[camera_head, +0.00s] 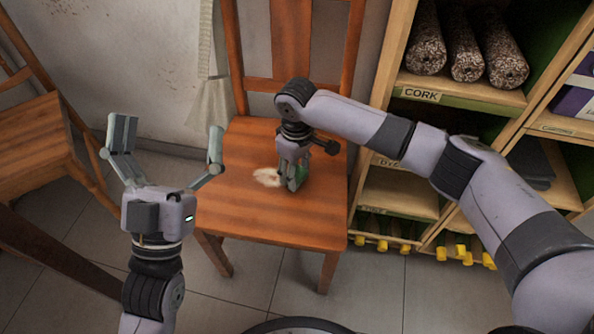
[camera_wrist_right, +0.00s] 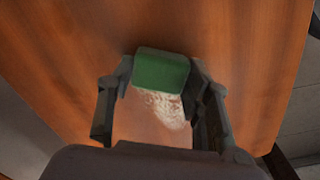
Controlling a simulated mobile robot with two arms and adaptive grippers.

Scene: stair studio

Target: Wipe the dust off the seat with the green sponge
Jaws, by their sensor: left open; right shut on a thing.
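The wooden chair's seat (camera_head: 262,218) is in the middle of the head view. A pale dust patch (camera_head: 267,177) lies on it, just left of my right gripper; the dust also shows in the right wrist view (camera_wrist_right: 168,108), right beside the sponge. My right gripper (camera_head: 293,182) points down at the seat and is shut on the green sponge (camera_wrist_right: 161,70). The sponge (camera_head: 301,174) is mostly hidden by the fingers in the head view. It looks to be at the seat surface, but I cannot tell if it touches. My left gripper (camera_head: 168,138) is open and empty, left of the seat.
The chair's backrest (camera_head: 290,40) rises behind the seat. A wooden shelf unit (camera_head: 400,190) with cork rolls (camera_head: 465,50) stands close on the right. Another wooden chair (camera_head: 35,140) is at the left. Tiled floor (camera_head: 365,285) is clear in front.

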